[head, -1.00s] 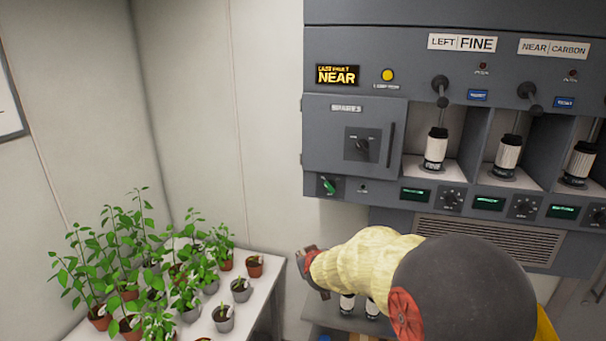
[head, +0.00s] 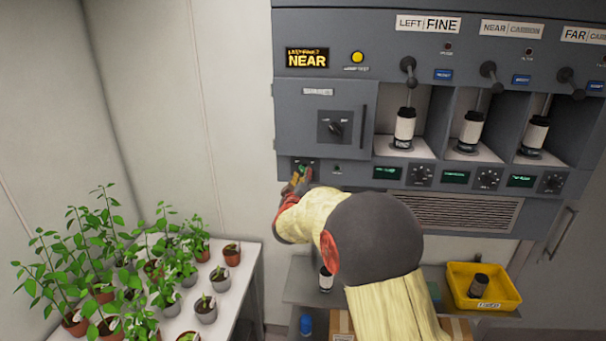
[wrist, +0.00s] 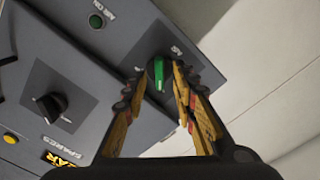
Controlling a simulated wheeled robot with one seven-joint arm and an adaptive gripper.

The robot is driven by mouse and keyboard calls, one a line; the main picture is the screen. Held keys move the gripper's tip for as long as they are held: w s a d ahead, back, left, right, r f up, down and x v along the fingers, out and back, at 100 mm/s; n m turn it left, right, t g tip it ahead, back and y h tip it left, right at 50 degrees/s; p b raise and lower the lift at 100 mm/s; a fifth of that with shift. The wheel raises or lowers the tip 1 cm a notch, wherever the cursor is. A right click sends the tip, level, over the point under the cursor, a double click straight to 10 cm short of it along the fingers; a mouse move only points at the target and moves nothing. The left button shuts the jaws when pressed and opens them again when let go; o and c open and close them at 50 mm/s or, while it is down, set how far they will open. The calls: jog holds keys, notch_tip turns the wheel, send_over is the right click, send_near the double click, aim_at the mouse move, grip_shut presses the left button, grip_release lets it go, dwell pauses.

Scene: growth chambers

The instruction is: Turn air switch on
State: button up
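The air switch is a green rotary knob (wrist: 159,70) on a dark square plate, with a partly readable label beside it in the wrist view. In the head view the green knob (head: 303,173) sits at the lower left corner of the grey panel, partly covered by my gripper (head: 297,181). In the wrist view my gripper (wrist: 158,80) is open, with one finger on each side of the knob. A gap shows beside the knob; I cannot tell whether either finger touches it. A small round green lamp or button (wrist: 96,20) labelled AIR ON is close by.
The SPARES door (head: 318,115) with a black knob (wrist: 48,108) is just above the switch. Levers and bottles fill bays to the right. Potted plants (head: 165,270) stand on a white table at left.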

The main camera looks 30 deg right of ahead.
jog(key=shift+x, duration=0.85)
jog(key=c, duration=0.3)
jog(key=c, duration=0.4)
grip_shut()
